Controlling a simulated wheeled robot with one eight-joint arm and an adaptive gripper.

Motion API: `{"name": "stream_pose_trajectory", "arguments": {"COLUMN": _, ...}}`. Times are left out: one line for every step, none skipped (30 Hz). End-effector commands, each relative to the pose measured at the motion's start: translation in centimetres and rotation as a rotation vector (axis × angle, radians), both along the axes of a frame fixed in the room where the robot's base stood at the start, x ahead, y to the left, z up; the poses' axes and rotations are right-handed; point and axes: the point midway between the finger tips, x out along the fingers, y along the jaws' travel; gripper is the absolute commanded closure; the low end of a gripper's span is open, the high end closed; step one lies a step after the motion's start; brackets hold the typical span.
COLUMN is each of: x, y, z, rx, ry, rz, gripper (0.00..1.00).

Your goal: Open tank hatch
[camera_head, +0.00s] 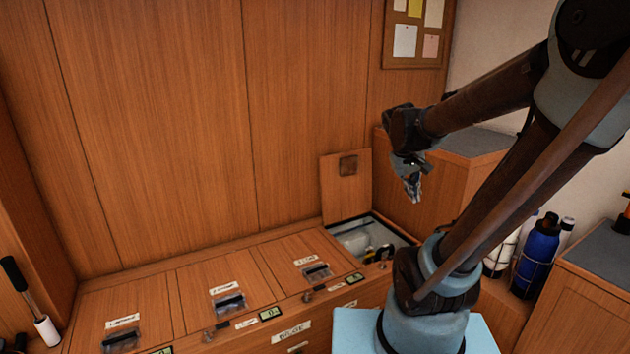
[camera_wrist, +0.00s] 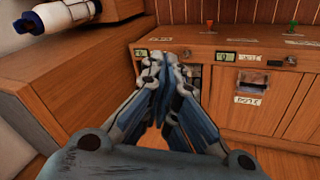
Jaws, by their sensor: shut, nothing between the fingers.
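A row of wooden hatch lids runs along the bench in the head view. The lid at the right end (camera_head: 338,193) stands open, upright against the back wall, with a dark square patch on its face. Beneath it, the open compartment (camera_head: 358,240) shows a whitish rounded thing and some fittings. Three other lids lie shut: left (camera_head: 110,305), middle (camera_head: 222,290) and right (camera_head: 306,262), each with a label and a dark handle. My gripper (camera_head: 415,197) is shut and empty, in the air right of the open lid. Its closed fingers (camera_wrist: 168,62) show in the wrist view.
The bench front has small displays (camera_head: 270,314), knobs and labelled drawers. A raised wooden cabinet (camera_head: 405,190) stands right of the opening. Blue and white bottles (camera_head: 537,245) stand at the right. A white-sleeved, black-handled tool (camera_head: 45,325) is at the far left.

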Motion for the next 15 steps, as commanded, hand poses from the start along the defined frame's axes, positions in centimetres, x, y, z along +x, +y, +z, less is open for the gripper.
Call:
{"name": "stream_pose_trajectory", "arguments": {"x": 1.7, "y": 0.2, "z": 0.5, "rx": -0.026, "ry": -0.004, "rz": 0.016, "gripper": 1.0}}
{"name": "stream_pose_trajectory", "arguments": {"x": 2.6, "y": 0.3, "z": 0.8, "rx": -0.043, "ry": -0.007, "rz": 0.025, "gripper": 1.0}}
{"name": "stream_pose_trajectory", "arguments": {"x": 3.9, "y": 0.4, "z": 1.1, "rx": -0.064, "ry": -0.01, "rz": 0.038, "gripper": 1.0}}
{"name": "stream_pose_trajectory", "arguments": {"x": 4.8, "y": 0.6, "z": 1.3, "rx": -0.08, "ry": -0.013, "rz": 0.045, "gripper": 1.0}}
{"name": "stream_pose_trajectory", "arguments": {"x": 5.7, "y": 0.7, "z": 1.5, "rx": -0.097, "ry": -0.016, "rz": 0.055, "gripper": 1.0}}
{"name": "stream_pose_trajectory", "arguments": {"x": 6.9, "y": 0.9, "z": 1.8, "rx": -0.118, "ry": -0.02, "rz": 0.067, "gripper": 1.0}}
{"name": "stream_pose_trajectory", "arguments": {"x": 7.9, "y": 1.1, "z": 1.9, "rx": -0.135, "ry": -0.024, "rz": 0.075, "gripper": 1.0}}
{"name": "stream_pose_trajectory", "arguments": {"x": 8.8, "y": 1.3, "z": 2.1, "rx": -0.151, "ry": -0.027, "rz": 0.084, "gripper": 1.0}}
{"name": "stream_pose_trajectory", "arguments": {"x": 10.0, "y": 1.6, "z": 2.3, "rx": -0.173, "ry": -0.032, "rz": 0.096, "gripper": 1.0}}
{"name": "stream_pose_trajectory", "arguments": {"x": 10.9, "y": 1.8, "z": 2.4, "rx": -0.189, "ry": -0.035, "rz": 0.106, "gripper": 1.0}}
{"name": "stream_pose_trajectory", "arguments": {"x": 11.9, "y": 2.1, "z": 2.5, "rx": -0.205, "ry": -0.039, "rz": 0.113, "gripper": 1.0}}
{"name": "stream_pose_trajectory", "arguments": {"x": 13.1, "y": 2.4, "z": 2.7, "rx": -0.227, "ry": -0.045, "rz": 0.125, "gripper": 1.0}}
{"name": "stream_pose_trajectory", "arguments": {"x": 14.1, "y": 2.7, "z": 2.7, "rx": -0.242, "ry": -0.048, "rz": 0.133, "gripper": 1.0}}
{"name": "stream_pose_trajectory", "arguments": {"x": 15.0, "y": 3.0, "z": 2.8, "rx": -0.259, "ry": -0.052, "rz": 0.142, "gripper": 1.0}}
{"name": "stream_pose_trajectory", "arguments": {"x": 16.2, "y": 3.5, "z": 2.8, "rx": -0.28, "ry": -0.058, "rz": 0.154, "gripper": 1.0}}
